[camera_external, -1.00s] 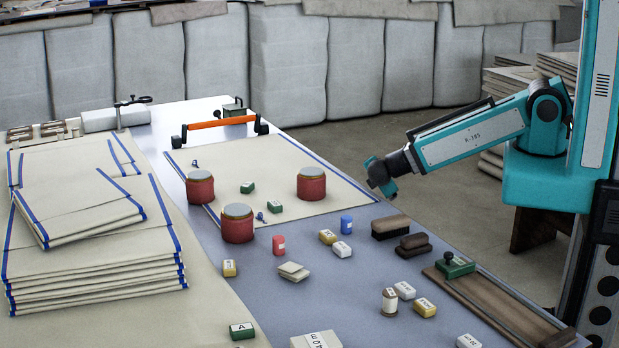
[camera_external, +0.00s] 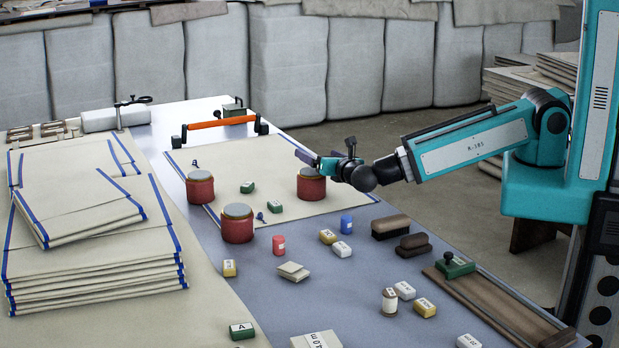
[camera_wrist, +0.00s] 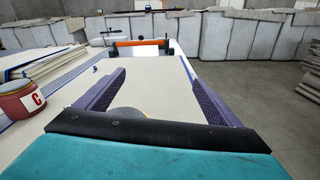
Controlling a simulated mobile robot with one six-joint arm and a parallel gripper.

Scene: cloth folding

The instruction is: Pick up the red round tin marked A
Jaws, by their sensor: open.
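Three red round tins with grey lids stand on the table in the external view: a right one (camera_external: 311,188), a front one (camera_external: 238,228) and a left one (camera_external: 200,190). No letter on them is readable there. My gripper (camera_external: 316,161) is open, close above the right tin. In the wrist view my gripper (camera_wrist: 155,66) has its fingers spread wide, with a grey lid (camera_wrist: 128,112) low between them; the rest of that tin is hidden. A red tin marked C (camera_wrist: 22,102) stands to the left, outside the fingers. I cannot see an A on any tin.
The right tin stands on a beige cloth (camera_external: 262,163). Small blocks, including a blue one (camera_external: 347,224) and a green one (camera_external: 275,207), lie nearby. Brown brushes (camera_external: 390,227) lie nearer the front. An orange-handled tool (camera_external: 220,123) lies behind. Folded cloths (camera_external: 95,250) are stacked at left.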

